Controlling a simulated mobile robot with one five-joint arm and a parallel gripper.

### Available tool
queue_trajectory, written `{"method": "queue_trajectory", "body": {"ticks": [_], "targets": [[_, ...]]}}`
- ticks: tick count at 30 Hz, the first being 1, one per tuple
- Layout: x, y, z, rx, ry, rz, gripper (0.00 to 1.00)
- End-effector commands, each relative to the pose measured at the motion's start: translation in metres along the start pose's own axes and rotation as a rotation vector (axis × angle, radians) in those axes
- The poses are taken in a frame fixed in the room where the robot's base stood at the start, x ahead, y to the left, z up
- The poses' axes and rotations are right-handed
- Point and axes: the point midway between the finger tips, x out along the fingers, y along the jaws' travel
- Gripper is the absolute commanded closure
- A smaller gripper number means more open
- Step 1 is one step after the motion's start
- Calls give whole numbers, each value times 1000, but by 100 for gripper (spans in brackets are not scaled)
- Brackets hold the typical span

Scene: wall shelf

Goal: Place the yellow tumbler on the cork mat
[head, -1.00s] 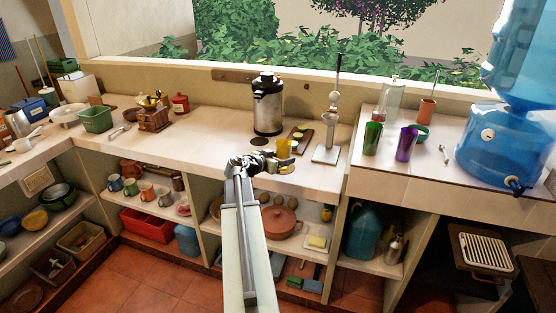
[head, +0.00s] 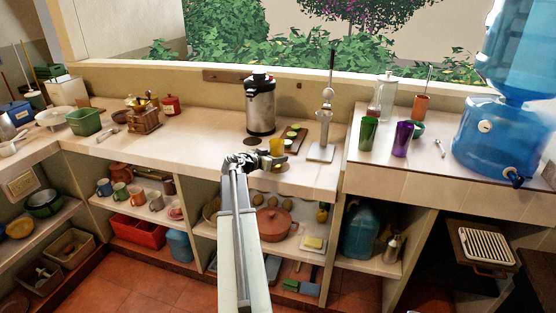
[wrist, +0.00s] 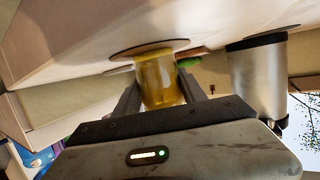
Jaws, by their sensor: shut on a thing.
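The yellow tumbler (head: 277,147) is upright between the fingers of my gripper (head: 271,160), over the front part of the counter. My gripper is shut on it. In the wrist view, where the counter appears at the top, the tumbler (wrist: 160,80) sits between both fingers. A thin brown disc, which looks like the cork mat (wrist: 122,54), lies at the tumbler's base end. In the head view a small part of this mat (head: 282,169) shows beside my gripper, which hides the rest. I cannot tell whether the tumbler touches it.
A steel urn (head: 260,107) stands behind and left, with a dark disc (head: 251,141) in front of it. A board with green pieces (head: 295,136) and a white-based stand (head: 320,151) are close on the right. Green (head: 368,134) and purple (head: 402,139) tumblers stand farther right.

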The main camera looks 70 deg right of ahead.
Motion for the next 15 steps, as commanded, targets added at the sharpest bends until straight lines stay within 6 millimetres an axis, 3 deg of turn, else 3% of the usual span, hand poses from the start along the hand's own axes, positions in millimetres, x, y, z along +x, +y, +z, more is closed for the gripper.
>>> {"method": "queue_trajectory", "body": {"ticks": [5,6,7,15], "targets": [[3,2,4,0,1,3,100],[2,2,2,1,0,3,40],[2,2,2,1,0,3,32],[3,3,2,1,0,4,30]]}}
